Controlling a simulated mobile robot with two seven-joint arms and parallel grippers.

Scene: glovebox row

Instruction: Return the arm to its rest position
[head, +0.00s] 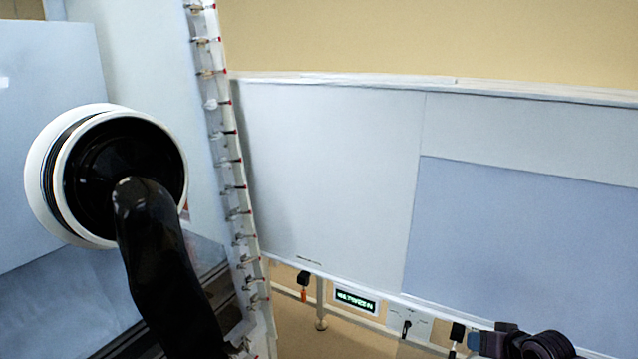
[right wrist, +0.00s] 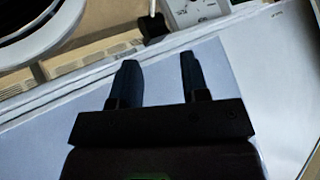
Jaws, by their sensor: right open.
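My right gripper (head: 485,342) shows at the lower right edge of the head view, in front of the white panelled glovebox wall. In the right wrist view my right gripper (right wrist: 157,72) has two dark fingers apart with nothing between them. A pale panel lies behind the fingers, and they appear clear of it, though the distance is hard to tell. My left gripper is in neither view.
A white-rimmed glove port (head: 38,178) with a black glove (head: 165,265) hanging out stands at the left. A studded white post (head: 222,150) runs beside it. A green-lit display (head: 356,301) sits below the wall panel (head: 330,170). A gauge (right wrist: 196,10) shows at the top of the wrist view.

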